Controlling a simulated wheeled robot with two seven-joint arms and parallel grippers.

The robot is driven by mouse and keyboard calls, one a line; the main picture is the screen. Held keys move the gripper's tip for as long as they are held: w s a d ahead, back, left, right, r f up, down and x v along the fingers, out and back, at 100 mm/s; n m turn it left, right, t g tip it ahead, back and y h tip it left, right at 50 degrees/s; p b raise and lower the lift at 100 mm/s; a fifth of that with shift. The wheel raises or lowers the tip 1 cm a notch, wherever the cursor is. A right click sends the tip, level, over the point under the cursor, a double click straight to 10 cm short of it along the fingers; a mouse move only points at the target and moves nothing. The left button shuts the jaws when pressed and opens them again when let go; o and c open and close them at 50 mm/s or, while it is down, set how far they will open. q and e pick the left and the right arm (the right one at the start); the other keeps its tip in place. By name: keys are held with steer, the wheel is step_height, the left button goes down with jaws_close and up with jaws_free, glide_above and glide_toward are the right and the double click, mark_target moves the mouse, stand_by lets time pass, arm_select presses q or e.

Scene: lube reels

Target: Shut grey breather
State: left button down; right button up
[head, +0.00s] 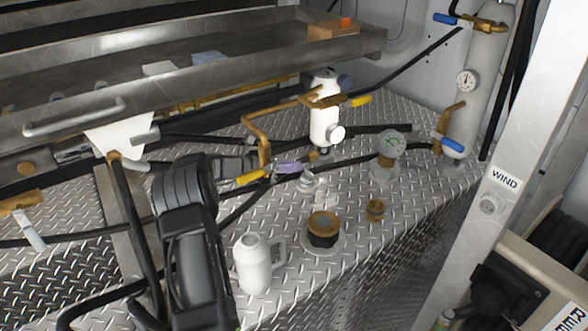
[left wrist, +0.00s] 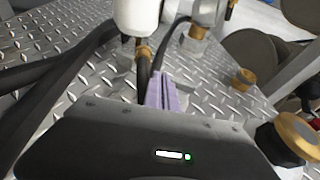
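A small grey fitting (head: 307,183), which may be the grey breather, stands on the tread-plate deck just below and right of my left fingertips. I cannot tell whether it is open or shut. My left gripper (head: 289,167) reaches in from the left, its purple fingertips near the base of the white filter housing (head: 324,120). In the left wrist view the purple fingers (left wrist: 163,92) lie close together, with nothing visible between them. The white housing (left wrist: 136,16) is just beyond them. My right gripper is not in view.
A yellow-handled valve (head: 252,176) is close to my left gripper. Black hoses cross behind. A metal tray (head: 200,85) hangs above.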

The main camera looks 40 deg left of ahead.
arm_select(q)
steer(key=shift+w+a, duration=0.1)
steer(key=shift+w, duration=0.15)
steer(key=shift+w+a+f+b, duration=0.1)
steer(key=shift+w+b, duration=0.5)
steer(key=shift+b, duration=0.05)
steer(key=shift+w, duration=0.4)
steer(key=shift+s, duration=0.1)
stand_by(0.8)
